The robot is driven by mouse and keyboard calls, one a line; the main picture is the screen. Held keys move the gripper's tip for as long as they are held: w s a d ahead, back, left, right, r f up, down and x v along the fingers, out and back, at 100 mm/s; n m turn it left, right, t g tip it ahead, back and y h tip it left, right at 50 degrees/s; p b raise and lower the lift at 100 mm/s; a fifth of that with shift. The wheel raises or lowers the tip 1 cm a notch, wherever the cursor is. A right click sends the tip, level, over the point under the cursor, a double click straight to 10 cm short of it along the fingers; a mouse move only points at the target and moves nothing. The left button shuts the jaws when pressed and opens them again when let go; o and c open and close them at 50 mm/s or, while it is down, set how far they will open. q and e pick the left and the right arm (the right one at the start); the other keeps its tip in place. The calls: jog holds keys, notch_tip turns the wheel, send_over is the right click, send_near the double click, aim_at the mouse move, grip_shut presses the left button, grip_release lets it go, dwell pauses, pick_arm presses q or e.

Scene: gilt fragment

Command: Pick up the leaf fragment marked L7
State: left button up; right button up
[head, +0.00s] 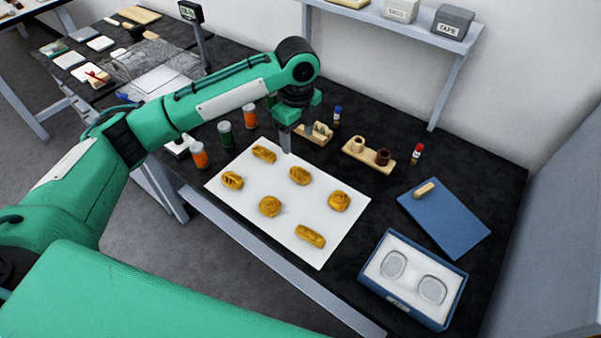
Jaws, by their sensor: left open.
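Several golden leaf fragments lie spread on a white sheet (275,238) on the dark table. One fragment (264,154) lies near the sheet's far corner, with another fragment (300,175) to its right and a third (232,180) at the left. The rest lie closer to the front and right. Marks are too small to read, so I cannot tell which is L7. My left gripper (286,144) points down by the sheet's far edge, between the far-corner fragment and the wooden holders. It is open and holds no fragment. My right gripper is not in view.
Orange and green jars (225,134) stand left of the sheet. A wooden holder (367,154) and a red-capped vial (417,154) stand behind it. A blue box with two recesses (372,284) and a blue board (458,232) lie at the right. A shelf (400,22) overhangs the back.

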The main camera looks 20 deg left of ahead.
pick_arm(q)
send_over(297, 170)
jog(key=f, duration=0.4)
jog(key=w+f, duration=0.1)
jog(key=f, duration=0.1)
jog(key=shift+p, duration=0.3)
jog(key=f, duration=0.2)
jog(key=s+f+p, duration=0.1)
jog(key=f, duration=0.1)
jog(key=shift+f, duration=0.6)
jog(key=c, duration=1.1)
